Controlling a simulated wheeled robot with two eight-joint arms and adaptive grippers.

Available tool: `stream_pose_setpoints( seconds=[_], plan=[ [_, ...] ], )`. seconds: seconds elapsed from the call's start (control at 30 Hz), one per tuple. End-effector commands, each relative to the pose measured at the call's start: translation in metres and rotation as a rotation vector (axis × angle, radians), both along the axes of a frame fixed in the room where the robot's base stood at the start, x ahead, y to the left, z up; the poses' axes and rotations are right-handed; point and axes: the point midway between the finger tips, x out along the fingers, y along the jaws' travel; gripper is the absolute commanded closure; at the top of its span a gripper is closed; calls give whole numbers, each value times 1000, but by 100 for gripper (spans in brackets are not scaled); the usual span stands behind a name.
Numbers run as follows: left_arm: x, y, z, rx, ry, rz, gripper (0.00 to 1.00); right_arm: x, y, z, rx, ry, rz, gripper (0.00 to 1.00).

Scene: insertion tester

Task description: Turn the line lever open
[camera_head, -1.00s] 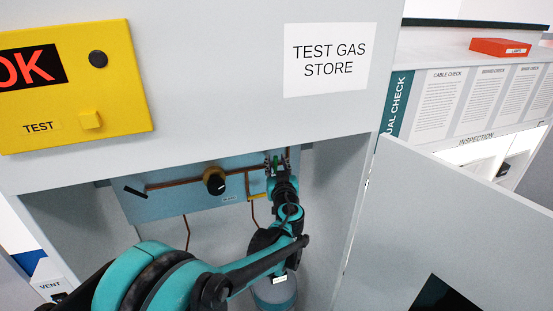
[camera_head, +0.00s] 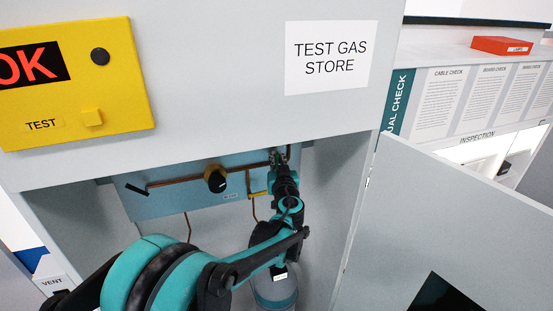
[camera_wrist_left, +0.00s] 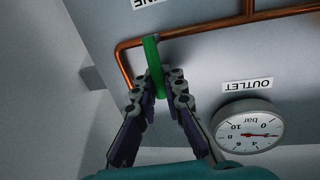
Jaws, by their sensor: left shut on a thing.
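The green line lever (camera_wrist_left: 152,52) shows in the left wrist view, lying across a copper pipe near a partly cut-off label ending in "INE". My left gripper (camera_wrist_left: 157,90) is shut on the lever's lower part, with a finger on each side. In the head view the left gripper (camera_head: 278,159) is at the right end of the blue-grey panel (camera_head: 160,203) inside the cabinet, and it hides most of the lever. My right gripper is not in view.
A black knob (camera_head: 216,178) and a yellow handle (camera_head: 258,195) sit on the panel to the left. A pressure gauge (camera_wrist_left: 248,126) is close to the right finger. The cabinet's upper front (camera_head: 220,100) overhangs the arm; a grey door (camera_head: 450,220) stands open at right.

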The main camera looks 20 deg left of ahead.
Motion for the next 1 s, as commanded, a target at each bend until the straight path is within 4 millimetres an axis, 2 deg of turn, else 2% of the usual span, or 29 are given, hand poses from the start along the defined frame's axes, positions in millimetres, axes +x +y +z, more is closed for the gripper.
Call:
stream_pose_setpoints(
  seconds=[0.27, 1.0],
  plan=[
    [4, -6, -1, 144, 97, 0, 100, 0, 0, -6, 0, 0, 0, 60],
    [18, -27, -18, 722, 488, -2, 100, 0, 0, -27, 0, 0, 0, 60]
  ],
)
